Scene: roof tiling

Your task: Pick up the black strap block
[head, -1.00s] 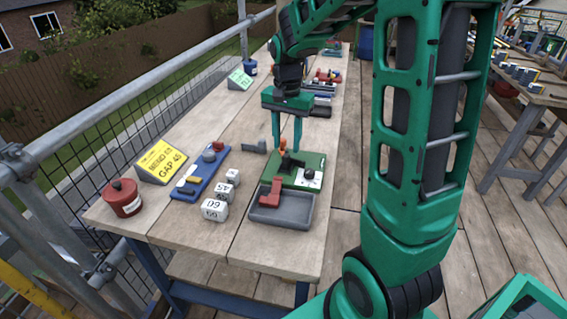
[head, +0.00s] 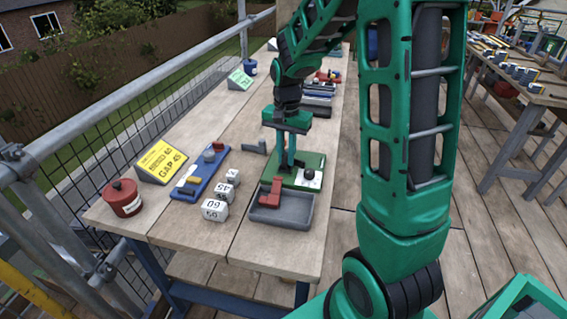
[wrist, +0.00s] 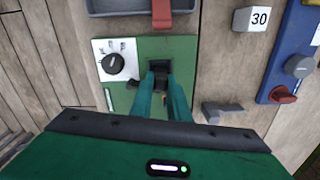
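The black strap block (wrist: 160,66) is on the green board (wrist: 187,48), seen between my fingertips in the wrist view. My gripper (wrist: 160,76) is low over the board with its two green fingers close together, one on each side of the block. In the head view my gripper (head: 287,164) reaches down to the green board (head: 314,160) and largely hides the block. The fingers look shut on the block, which shows no clear lift off the board.
A white panel with a black knob (wrist: 116,64) is on the board beside the fingers. A grey tray (head: 283,214) with a red piece (head: 270,192) lies in front. A blue board (head: 200,172), white numbered cubes (head: 215,210), a grey bracket (wrist: 222,110) and a red pot (head: 123,198) are nearby.

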